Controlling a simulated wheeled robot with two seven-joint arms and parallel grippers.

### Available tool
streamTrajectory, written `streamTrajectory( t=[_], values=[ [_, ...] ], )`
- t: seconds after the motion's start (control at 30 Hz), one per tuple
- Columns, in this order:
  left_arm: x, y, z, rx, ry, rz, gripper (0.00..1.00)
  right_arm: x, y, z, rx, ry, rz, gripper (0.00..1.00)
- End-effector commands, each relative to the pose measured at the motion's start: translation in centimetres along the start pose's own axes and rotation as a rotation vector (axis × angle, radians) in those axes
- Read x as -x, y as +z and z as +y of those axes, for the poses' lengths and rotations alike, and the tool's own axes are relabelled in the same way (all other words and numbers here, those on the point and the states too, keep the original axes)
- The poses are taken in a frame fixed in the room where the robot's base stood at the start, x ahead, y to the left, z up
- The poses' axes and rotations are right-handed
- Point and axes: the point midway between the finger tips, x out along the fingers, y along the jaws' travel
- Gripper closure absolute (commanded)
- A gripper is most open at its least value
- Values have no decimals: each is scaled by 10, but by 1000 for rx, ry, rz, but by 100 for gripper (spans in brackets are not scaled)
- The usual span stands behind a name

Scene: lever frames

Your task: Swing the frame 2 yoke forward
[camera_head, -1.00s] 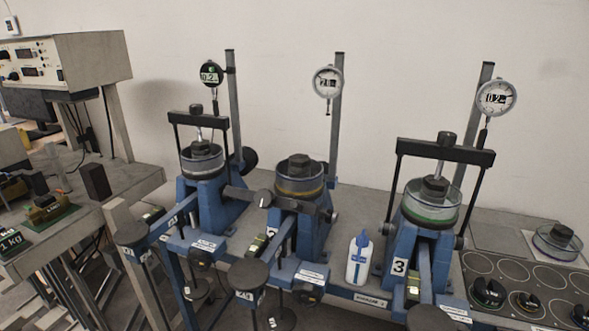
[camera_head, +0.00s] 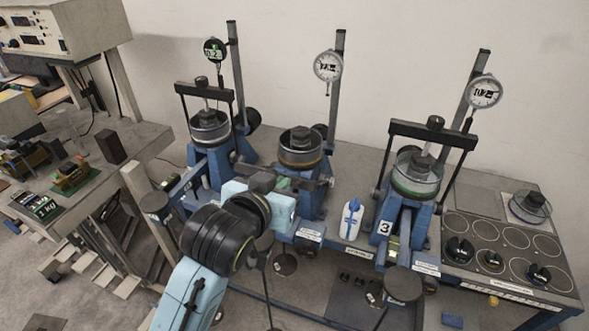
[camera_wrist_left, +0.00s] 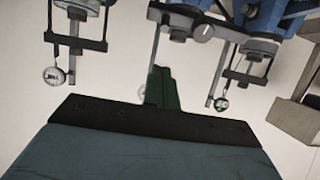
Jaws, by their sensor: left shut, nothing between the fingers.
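Frame 2 is the middle blue stand, with a round cell (camera_head: 300,152) and a dark weight on top. Its dark yoke bar (camera_head: 318,182) lies low across the front of the cell, not upright above it. In the left wrist view the yoke (camera_wrist_left: 235,38) shows at the top, upside down, with a silver round end. My left gripper (camera_head: 283,184) is in front of frame 2, close to the yoke. Its shut, empty fingers (camera_wrist_left: 160,75) point toward the yoke; contact cannot be told. The hand hides part of the yoke and stand. My right gripper is not in view.
Frame 1 (camera_head: 210,165) at left and frame 3 (camera_head: 405,212) at right have upright yokes. Dial gauges (camera_head: 328,66) hang on posts behind the cells. A white bottle (camera_head: 352,218) stands between frames 2 and 3. A tray of weights (camera_head: 505,240) is at far right.

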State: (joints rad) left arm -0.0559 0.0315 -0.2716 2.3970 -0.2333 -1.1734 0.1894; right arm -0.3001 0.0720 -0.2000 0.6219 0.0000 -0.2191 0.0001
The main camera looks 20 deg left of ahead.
Motion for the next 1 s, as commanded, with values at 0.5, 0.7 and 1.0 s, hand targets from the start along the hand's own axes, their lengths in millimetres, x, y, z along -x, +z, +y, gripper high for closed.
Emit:
streamTrajectory(
  t=[0.5, 0.7, 1.0],
  values=[
    [-64, -22, 1, 7, -2, 46, 100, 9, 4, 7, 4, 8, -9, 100],
    [-98, -23, 1, 8, -2, 46, 100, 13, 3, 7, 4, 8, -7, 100],
    [-88, 12, 2, 8, -1, 45, 100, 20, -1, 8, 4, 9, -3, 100]
  ],
)
